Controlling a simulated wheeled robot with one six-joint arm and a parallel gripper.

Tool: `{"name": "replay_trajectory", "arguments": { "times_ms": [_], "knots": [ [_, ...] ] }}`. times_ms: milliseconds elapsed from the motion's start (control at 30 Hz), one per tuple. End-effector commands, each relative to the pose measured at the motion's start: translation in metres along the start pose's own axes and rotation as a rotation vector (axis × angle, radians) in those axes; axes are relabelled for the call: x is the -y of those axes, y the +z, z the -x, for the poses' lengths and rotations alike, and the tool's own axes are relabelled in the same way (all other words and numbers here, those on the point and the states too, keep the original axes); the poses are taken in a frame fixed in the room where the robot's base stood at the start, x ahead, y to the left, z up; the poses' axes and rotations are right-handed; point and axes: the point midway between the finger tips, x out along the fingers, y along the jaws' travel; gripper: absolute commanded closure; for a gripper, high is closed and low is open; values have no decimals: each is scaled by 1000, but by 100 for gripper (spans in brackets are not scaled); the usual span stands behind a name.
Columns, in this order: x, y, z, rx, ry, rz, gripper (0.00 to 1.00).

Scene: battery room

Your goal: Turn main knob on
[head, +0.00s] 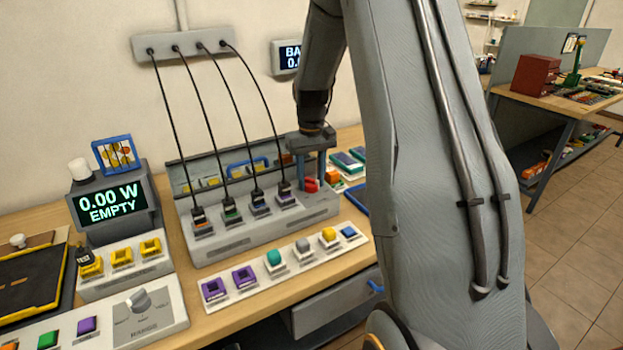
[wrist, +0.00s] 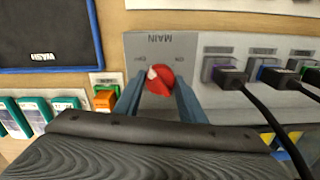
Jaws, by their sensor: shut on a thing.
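The red main knob (wrist: 160,80) sits on the grey end of the charging unit, by the label MAIN, in the wrist view. A pale mark shows on its upper left side. It also shows as a red patch in the head view (head: 311,185). My gripper (wrist: 161,84) is shut on the knob, with one blue-grey finger on each side. In the head view my gripper (head: 310,165) points down at the right end of the charging unit (head: 235,238). Small marks beside the knob are too blurred to read.
Several plugs with black cables (head: 258,200) stand in the unit, left of my gripper. A display (head: 108,202) reads 0.00 W EMPTY. A row of coloured blocks (head: 274,257) lies in front. Green-and-white packs (head: 345,160) and an orange block (wrist: 104,100) are close to the knob.

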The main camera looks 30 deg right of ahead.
Motion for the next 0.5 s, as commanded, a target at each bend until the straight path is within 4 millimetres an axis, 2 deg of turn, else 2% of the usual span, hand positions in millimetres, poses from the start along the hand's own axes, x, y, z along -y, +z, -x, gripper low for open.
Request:
{"name": "replay_trajectory", "arguments": {
  "times_ms": [500],
  "knots": [
    [0,-1,1,-2,0,-473,86]
  ]
}}
